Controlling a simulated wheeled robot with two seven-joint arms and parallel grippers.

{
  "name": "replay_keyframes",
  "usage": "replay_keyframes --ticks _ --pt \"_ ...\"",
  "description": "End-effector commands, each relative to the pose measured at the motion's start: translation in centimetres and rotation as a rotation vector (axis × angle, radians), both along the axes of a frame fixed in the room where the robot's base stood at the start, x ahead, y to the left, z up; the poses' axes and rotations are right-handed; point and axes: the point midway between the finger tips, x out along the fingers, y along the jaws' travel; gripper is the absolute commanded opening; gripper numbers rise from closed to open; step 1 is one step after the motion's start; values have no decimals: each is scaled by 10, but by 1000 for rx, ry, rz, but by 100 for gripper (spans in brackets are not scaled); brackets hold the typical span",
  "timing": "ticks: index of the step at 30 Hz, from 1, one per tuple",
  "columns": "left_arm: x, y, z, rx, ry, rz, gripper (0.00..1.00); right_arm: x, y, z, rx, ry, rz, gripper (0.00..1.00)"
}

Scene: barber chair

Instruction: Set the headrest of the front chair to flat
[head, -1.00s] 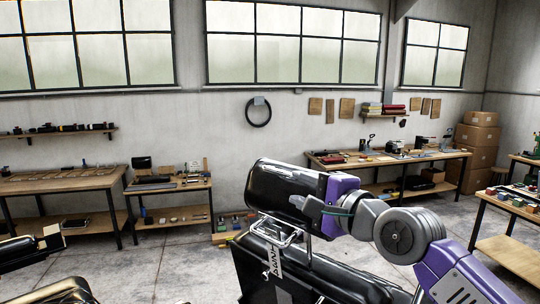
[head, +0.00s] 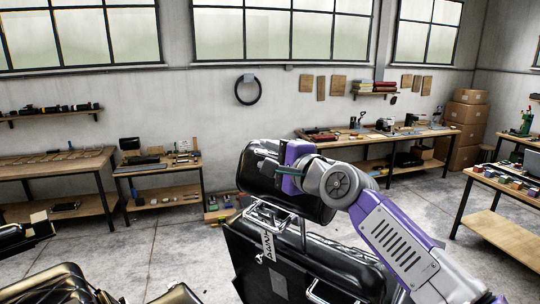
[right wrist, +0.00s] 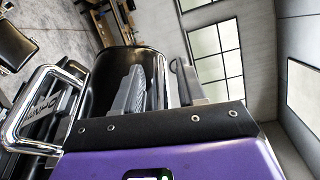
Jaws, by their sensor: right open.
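The black headrest cushion (head: 257,157) is mounted on a chrome bracket (head: 272,213) above the black back (head: 300,262) of the chair in front of me. It is tilted, with its right end lower in the head view. My right gripper (head: 268,168) is at the headrest's face, partly hiding it. In the right wrist view, its two grey fingers (right wrist: 157,78) are apart and the black headrest (right wrist: 104,74) lies behind and beside them. Whether they touch it I cannot tell. The chrome bracket (right wrist: 42,112) shows at left there. My left gripper is not in view.
A workbench (head: 395,138) with tools stands along the back wall behind the headrest. Another bench (head: 503,192) is at the right, and two more are at the left. Dark, gold-edged upholstery (head: 55,285) is at the lower left. Concrete floor lies between.

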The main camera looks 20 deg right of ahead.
Motion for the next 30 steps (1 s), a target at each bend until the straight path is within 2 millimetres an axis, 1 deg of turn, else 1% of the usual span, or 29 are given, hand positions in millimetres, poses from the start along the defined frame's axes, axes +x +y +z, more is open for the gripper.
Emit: replay_keyframes --ticks 4,5,12,23,26,30 --pt "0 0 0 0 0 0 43 0 0 0 0 0 -1 40" --pt "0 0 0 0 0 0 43 0 0 0 0 0 -1 37" --pt "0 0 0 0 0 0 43 0 0 0 1 0 0 0" --pt "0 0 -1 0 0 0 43 0 0 -1 -2 -2 0 0" --pt "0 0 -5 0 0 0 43 -1 1 -3 -17 -13 0 0" --pt "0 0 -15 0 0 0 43 -3 5 -10 -62 -46 0 0"
